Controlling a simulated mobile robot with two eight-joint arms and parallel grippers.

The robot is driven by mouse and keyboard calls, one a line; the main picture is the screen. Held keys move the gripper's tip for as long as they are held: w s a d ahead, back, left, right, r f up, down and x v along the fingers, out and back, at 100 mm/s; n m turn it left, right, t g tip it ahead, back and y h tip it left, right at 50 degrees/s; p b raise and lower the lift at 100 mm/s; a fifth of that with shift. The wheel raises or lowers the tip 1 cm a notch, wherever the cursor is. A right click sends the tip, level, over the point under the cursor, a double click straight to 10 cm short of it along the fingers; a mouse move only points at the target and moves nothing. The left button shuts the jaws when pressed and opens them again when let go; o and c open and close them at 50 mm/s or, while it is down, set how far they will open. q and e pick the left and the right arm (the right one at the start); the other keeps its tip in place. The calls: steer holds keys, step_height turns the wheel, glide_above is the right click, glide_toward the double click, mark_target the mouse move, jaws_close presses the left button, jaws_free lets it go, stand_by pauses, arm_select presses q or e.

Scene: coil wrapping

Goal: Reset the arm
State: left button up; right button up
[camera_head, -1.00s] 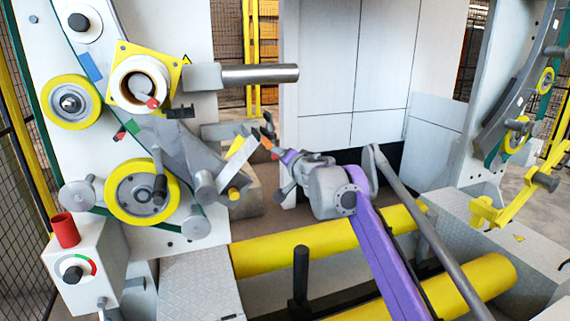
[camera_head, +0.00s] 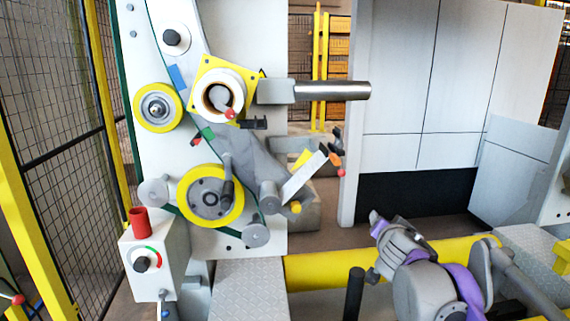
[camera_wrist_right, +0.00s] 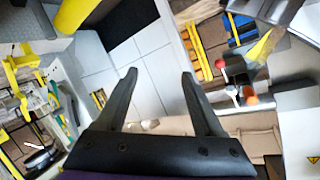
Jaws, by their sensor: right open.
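My right arm (camera_head: 425,285), purple and grey, shows at the lower right of the head view, in front of the yellow roller. Its fingers cannot be made out there. In the right wrist view my right gripper (camera_wrist_right: 158,74) has its two black fingers spread wide apart, with nothing between them. My left arm and left gripper are not in view.
The coil wrapping machine (camera_head: 205,130) stands at the left with yellow wheels and a steel bar (camera_head: 330,90) sticking out right. A yellow roller (camera_head: 325,268) lies low in front. Wire fencing (camera_head: 62,75) is at far left.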

steer(key=s+a+f+n+g+y, duration=0.1)
steer(key=s+a+f+n+g, duration=0.15)
steer(key=s+f, duration=0.9)
steer(key=s+a+f+n+g+y, duration=0.1)
steer(key=s+a+f+n+g, duration=0.2)
steer(key=s+f, duration=0.85)
steer(key=s+a+f+n+g+y, duration=0.1)
steer(key=s+f+n+g, duration=0.25)
steer(key=s+f, duration=0.75)
arm_select(q)
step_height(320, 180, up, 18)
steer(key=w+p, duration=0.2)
steer(key=p, duration=1.4)
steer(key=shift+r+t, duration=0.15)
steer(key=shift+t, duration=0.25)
arm_select(e)
step_height(320, 180, up, 20)
steer(key=s, duration=0.1)
steer(key=shift+a+t+y, duration=0.3)
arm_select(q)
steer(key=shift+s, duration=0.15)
arm_select(e)
steer(key=shift+s, duration=0.2)
steer(key=shift+w, duration=0.1)
